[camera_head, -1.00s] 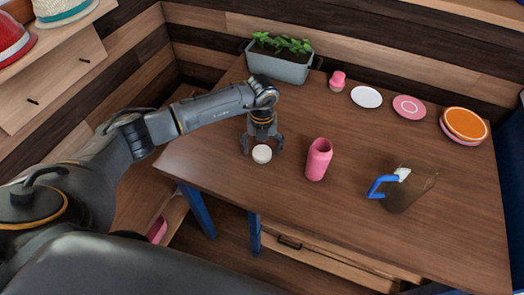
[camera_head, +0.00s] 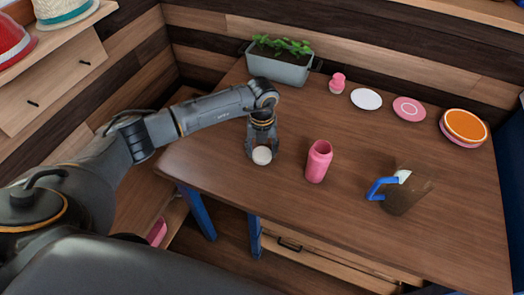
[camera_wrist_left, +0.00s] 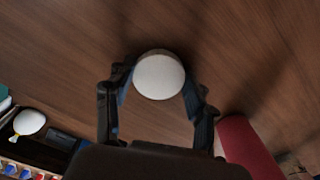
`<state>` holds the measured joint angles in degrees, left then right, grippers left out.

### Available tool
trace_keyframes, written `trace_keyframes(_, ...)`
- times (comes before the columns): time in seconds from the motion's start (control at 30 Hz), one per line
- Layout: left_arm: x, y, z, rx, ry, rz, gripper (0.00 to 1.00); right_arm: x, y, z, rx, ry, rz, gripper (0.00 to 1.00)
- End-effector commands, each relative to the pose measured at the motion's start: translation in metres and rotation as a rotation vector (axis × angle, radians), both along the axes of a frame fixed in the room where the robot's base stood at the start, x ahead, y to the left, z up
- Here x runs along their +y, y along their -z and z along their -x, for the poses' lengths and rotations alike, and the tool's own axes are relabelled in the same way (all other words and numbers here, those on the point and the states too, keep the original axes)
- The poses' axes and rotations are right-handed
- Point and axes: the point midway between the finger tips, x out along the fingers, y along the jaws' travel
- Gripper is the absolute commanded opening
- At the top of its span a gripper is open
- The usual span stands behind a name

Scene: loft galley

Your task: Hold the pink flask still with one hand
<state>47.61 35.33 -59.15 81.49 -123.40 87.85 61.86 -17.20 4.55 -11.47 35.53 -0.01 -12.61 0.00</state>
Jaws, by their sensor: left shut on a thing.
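The pink flask (camera_head: 318,163) stands upright on the wooden table, open at the top, with nothing holding it. My left gripper (camera_head: 261,156) is to the left of the flask, apart from it, and points down at the table. It is shut on a small white round object (camera_head: 262,157). In the left wrist view the white round object (camera_wrist_left: 159,76) sits between the two fingers, and part of a pink thing, probably the flask (camera_wrist_left: 246,146), shows at the lower right. My right gripper is not in view.
A jug with a blue handle (camera_head: 379,187) stands right of the flask. Behind are a planter (camera_head: 280,69), a small pink-topped object (camera_head: 337,80), a white plate (camera_head: 366,98), a pink plate (camera_head: 409,108) and stacked plates with an orange top (camera_head: 464,125). The table front is clear.

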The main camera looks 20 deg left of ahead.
Motion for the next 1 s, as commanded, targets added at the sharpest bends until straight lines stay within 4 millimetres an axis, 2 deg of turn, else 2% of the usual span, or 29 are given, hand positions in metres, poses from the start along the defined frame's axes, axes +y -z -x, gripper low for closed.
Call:
trace_keyframes(0.17, 0.000, -0.015, -0.001, -0.003, 0.001, 0.000, 0.42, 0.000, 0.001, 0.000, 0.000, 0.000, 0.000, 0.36)
trace_keyframes(0.27, 0.000, -0.032, 0.000, -0.004, 0.001, 0.000, 0.42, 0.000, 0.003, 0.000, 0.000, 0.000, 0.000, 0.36)
trace_keyframes(0.37, -0.006, -0.049, 0.015, -0.005, 0.005, 0.000, 0.42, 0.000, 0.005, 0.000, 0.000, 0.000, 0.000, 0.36)
trace_keyframes(0.53, -0.020, -0.089, 0.047, -0.007, 0.007, 0.000, 0.42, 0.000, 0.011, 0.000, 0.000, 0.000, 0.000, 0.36)
trace_keyframes(0.8, -0.044, -0.114, 0.102, -0.004, 0.005, 0.001, 0.42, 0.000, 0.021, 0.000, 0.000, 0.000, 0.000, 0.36)
trace_keyframes(1.0, -0.052, -0.125, 0.124, -0.002, 0.002, 0.000, 0.42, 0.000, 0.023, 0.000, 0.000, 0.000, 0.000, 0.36)
